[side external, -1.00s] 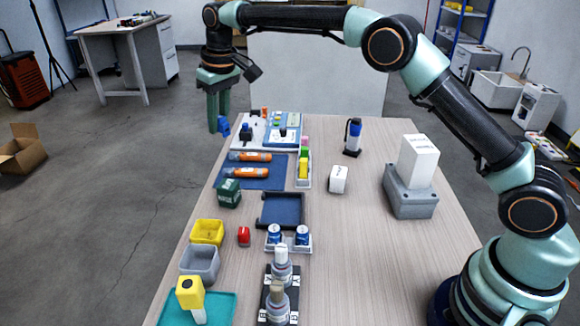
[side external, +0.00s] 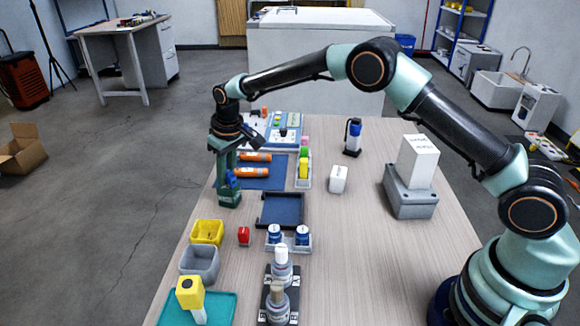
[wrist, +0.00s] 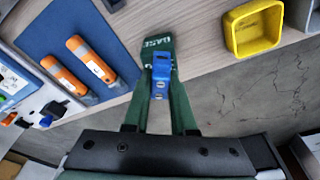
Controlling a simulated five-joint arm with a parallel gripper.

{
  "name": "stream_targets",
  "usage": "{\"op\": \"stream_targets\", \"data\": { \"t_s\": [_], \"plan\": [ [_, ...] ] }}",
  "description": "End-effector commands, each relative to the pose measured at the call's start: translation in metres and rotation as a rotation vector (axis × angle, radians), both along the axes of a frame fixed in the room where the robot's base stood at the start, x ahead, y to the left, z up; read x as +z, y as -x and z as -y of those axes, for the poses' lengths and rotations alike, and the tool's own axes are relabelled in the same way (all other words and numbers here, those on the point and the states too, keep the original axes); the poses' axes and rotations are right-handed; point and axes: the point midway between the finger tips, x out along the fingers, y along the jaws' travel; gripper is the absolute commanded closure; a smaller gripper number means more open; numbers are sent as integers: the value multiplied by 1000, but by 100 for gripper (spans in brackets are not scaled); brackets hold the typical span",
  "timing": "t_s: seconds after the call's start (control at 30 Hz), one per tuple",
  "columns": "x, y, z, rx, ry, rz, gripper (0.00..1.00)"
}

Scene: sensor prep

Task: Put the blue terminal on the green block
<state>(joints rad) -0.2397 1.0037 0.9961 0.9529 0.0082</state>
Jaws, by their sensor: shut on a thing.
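My gripper (side external: 230,185) is shut on the blue terminal (wrist: 161,72), which sits between the fingertips in the wrist view. The blue terminal also shows as a small blue patch in the side external view (side external: 231,179). The green block (wrist: 158,46) is just past the fingertips in the wrist view, partly hidden by the terminal and fingers. In the side view the green block (side external: 229,197) is directly under the fingertips at the table's left edge. I cannot tell whether the terminal touches the block.
A blue mat (side external: 264,183) with two orange tools lies beside the block. A yellow bin (side external: 207,233) and a grey bin (side external: 199,265) stand nearer the camera. A dark blue tray (side external: 282,210) is to the right.

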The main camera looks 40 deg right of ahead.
Motion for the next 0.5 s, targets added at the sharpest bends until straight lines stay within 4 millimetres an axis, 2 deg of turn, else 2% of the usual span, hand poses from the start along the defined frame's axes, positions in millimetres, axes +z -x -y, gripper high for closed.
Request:
{"op": "stream_targets", "data": {
  "t_s": [0.3,0.33,0.4,0.5],
  "plan": [
    [-2,0,0,0,0,1,100],
    [-2,0,0,0,0,1,72],
    [-2,0,0,0,0,2,46],
    [-2,0,0,0,0,2,46]
  ]
}}
